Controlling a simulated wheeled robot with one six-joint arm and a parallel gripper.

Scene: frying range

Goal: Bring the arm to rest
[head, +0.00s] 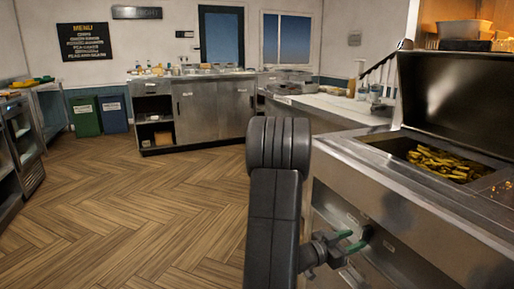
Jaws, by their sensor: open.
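My arm, dark grey, rises in the lower middle of the head view and is bent. My gripper (350,241), with green fingertips, shows beside it, low in front of the steel fryer's front panel (415,247). Its jaws are open and I see nothing held between them. The fingertips point right, towards the panel; I cannot tell whether they touch it. Part of the gripper is hidden behind my arm.
The fryer's basin holds fries (449,161) under a raised steel lid (455,95). A pale counter (335,108) runs behind it. A steel cabinet (208,110) and green and blue bins (87,117) stand farther back. The wooden floor (130,200) at left is clear.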

